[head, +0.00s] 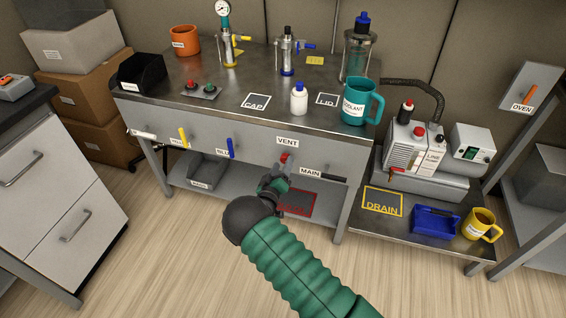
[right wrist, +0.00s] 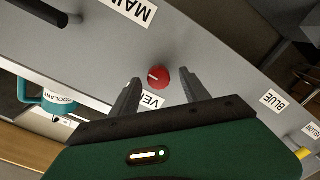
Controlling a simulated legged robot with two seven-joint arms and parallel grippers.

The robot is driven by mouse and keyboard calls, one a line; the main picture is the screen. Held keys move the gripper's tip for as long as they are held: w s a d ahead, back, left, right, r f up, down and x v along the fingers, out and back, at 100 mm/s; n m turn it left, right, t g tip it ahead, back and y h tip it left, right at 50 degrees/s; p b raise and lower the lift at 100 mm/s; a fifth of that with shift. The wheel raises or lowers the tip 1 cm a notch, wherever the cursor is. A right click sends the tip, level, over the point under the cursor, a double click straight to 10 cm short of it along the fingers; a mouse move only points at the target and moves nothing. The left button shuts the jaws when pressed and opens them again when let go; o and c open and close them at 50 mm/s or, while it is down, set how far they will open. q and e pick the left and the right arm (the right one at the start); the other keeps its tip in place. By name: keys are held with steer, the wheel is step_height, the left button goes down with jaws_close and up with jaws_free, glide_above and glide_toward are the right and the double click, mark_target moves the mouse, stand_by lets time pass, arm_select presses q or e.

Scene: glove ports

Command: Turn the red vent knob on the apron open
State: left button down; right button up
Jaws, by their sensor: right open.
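The red vent knob (head: 284,158) sits on the grey apron (head: 260,144) of the bench, just below the VENT label (head: 288,142). In the right wrist view the knob (right wrist: 158,78) is round, with a pale mark on its face. My right gripper (head: 280,172) is in front of the apron, just below the knob in the head view. In the right wrist view its two fingers (right wrist: 160,88) are open, with the knob between and just beyond their tips. I cannot tell whether a finger touches it. My left gripper is not in view.
The black MAIN handle (head: 333,178) is right of the knob, and the blue handle (head: 231,148) and yellow handle (head: 184,138) are left of it. A teal coolant mug (head: 362,108) stands near the bench's right edge. A grey bin (head: 207,171) sits on the lower shelf.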

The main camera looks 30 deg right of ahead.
steer(key=p+v, duration=0.3)
steer(key=v, duration=1.2)
steer(key=shift+a, duration=0.2)
